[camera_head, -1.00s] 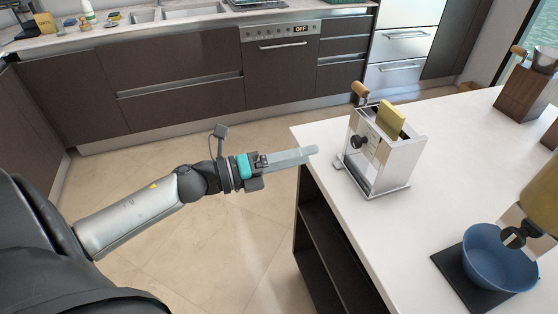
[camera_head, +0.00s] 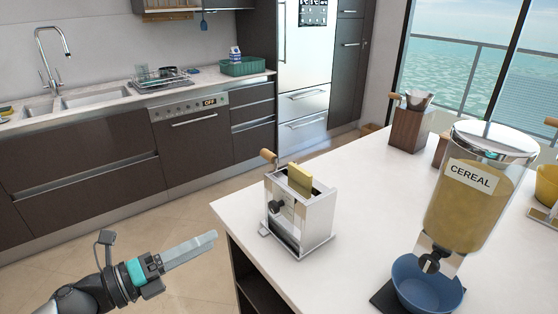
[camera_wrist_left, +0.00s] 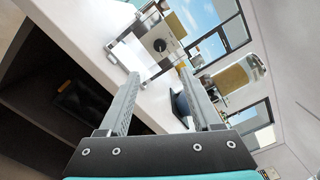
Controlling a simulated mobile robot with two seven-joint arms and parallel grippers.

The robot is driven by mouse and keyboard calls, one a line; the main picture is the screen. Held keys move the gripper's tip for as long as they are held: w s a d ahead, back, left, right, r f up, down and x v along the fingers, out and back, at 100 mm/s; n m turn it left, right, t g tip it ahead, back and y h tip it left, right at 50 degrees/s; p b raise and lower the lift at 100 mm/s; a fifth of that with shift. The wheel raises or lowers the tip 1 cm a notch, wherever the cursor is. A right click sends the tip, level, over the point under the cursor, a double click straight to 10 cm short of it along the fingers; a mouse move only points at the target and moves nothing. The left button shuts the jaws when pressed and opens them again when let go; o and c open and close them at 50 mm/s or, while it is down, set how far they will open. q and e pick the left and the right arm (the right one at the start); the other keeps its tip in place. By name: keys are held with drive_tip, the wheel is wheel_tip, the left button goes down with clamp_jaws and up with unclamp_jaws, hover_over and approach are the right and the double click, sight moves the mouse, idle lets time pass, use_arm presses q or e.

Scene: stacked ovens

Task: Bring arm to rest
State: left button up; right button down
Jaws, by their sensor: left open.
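My left gripper (camera_head: 190,250) is at the lower left of the head view, in the air beside the left edge of the white island counter (camera_head: 352,178). In the left wrist view its two fingers (camera_wrist_left: 160,105) stand wide apart with nothing between them. My right gripper does not show. A metal toaster (camera_head: 302,212) with a slice of bread (camera_head: 300,180) upright in its top stands on the counter, to the right of my left gripper and apart from it. The toaster also shows beyond the fingers in the left wrist view (camera_wrist_left: 143,42).
A cereal dispenser (camera_head: 474,195) stands over a blue bowl (camera_head: 428,290) at the counter's right. A wooden block (camera_head: 410,130) stands farther back. Dark shelves (camera_head: 258,290) open under the counter's left edge. Tiled floor (camera_head: 190,218) lies free between the island and the back cabinets (camera_head: 75,170).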

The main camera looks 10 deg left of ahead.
use_arm(q)
drive_tip(key=a+f+n+t+y, duration=0.1)
drive_tip(key=a+f+n+y, duration=0.55)
drive_tip(key=f+n, duration=0.45)
drive_tip(key=s+a+f+n+g+y, duration=0.1)
drive_tip(key=s+f+n+g+y, duration=0.2)
drive_tip(key=f, duration=0.7)
drive_tip(key=s+a+f+n+y, duration=0.1)
drive_tip(key=s+a+f+n, duration=0.15)
drive_tip(key=f+n, duration=0.45)
drive_tip(key=s+d+f+n+g+y, duration=0.1)
drive_tip(key=s+d+f+n+g, duration=0.2)
drive_tip(key=s+f, duration=0.7)
drive_tip(key=s+d+f+n+g, duration=0.2)
drive_tip(key=s+d+f+g, duration=0.2)
drive_tip(key=s, duration=0.5)
drive_tip(key=s+d+f+n+g, duration=0.3)
drive_tip(key=s+d+f+g, duration=0.1)
drive_tip(key=s+d+f, duration=0.4)
drive_tip(key=shift+s+d+f, duration=0.2)
drive_tip(key=shift+s+f, duration=0.7)
drive_tip(key=shift+h, duration=0.25)
